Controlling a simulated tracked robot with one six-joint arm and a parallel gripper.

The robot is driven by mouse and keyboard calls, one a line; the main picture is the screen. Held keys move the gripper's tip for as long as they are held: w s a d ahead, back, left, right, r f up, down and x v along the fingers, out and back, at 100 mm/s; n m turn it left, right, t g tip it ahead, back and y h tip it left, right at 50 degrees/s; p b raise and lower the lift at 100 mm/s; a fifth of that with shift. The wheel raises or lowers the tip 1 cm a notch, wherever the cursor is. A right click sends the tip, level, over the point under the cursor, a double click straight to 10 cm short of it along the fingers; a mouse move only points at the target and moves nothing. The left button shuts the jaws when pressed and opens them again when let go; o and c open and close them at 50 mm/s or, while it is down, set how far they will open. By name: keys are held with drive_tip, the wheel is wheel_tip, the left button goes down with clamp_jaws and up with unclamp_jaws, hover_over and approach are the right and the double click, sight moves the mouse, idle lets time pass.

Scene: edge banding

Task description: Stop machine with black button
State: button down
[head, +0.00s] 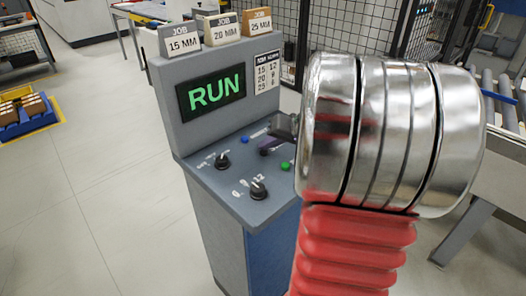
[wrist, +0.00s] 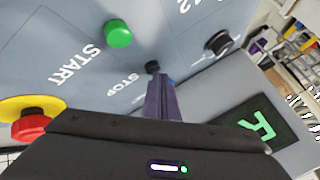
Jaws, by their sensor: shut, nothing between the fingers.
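The black button (wrist: 152,67) sits beside the STOP label on the grey sloped panel (head: 207,178) of the console. My gripper (wrist: 161,79) is shut and empty, its purple fingers pointing at the panel. In the wrist view its tips overlap the edge of the black button; I cannot tell whether they touch it. The console screen (head: 212,93) reads RUN in green.
A green START button (wrist: 118,33) is close to the black button. A red emergency stop (wrist: 36,125) on yellow lies left in the wrist view. Black knobs (head: 258,188) and a blue button (head: 245,140) are on the panel. Job blocks (head: 222,30) stand on top.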

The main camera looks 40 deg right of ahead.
drive_tip(key=shift+f, duration=0.15)
idle(0.5)
drive_tip(key=shift+r, duration=0.9)
wheel_tip(320, 180, up, 5)
idle(0.5)
idle(0.8)
